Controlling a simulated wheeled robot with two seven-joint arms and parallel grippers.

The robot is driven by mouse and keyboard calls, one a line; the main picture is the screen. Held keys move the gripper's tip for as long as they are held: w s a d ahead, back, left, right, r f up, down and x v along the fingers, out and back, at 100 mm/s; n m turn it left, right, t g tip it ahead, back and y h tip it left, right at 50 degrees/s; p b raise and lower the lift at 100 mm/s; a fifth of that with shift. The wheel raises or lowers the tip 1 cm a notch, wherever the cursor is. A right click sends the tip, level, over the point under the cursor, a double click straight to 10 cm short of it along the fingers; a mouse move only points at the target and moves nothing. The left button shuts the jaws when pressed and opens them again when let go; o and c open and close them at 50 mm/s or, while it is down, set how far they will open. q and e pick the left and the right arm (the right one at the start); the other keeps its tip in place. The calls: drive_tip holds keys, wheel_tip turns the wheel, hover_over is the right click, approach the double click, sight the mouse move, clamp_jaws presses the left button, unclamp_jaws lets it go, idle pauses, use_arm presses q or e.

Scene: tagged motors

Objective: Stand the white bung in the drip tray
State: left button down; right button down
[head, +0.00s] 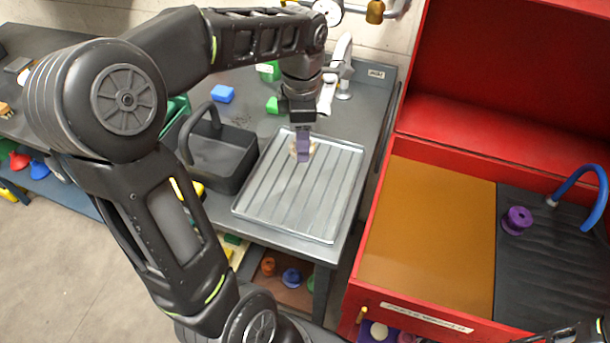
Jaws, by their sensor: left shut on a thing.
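My left gripper (303,152) reaches down over the drip tray (268,196), a ribbed grey metal tray on the dark bench. It is shut on a small pale, cream-white piece (313,148), which looks like the white bung. A purple part at the gripper's tip covers its middle, so only its edges show. It is over the far half of the tray; I cannot tell whether it touches the tray. My right gripper is not in view; only a dark arm part shows at the bottom right corner.
A black handled caddy (222,160) stands left of the tray. A tap (345,80) rises behind it. A red cabinet (376,225) with a purple bung (517,220) and a blue hose (577,178) is on the right. The tray's near half is clear.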

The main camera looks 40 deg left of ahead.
use_arm(q)
hover_over(303, 180)
drive_tip(key=shift+f+p, duration=0.4)
drive_tip(key=shift+f, duration=2.7)
drive_tip(key=shift+f+p, duration=0.3)
drive_tip(key=shift+f, duration=1.6)
drive_tip(key=shift+f, duration=0.1)
drive_tip(key=c, duration=0.6)
unclamp_jaws()
wheel_tip(303, 180, up, 12)
drive_tip(key=shift+r+b, duration=0.1)
drive_tip(key=shift+b, duration=0.45)
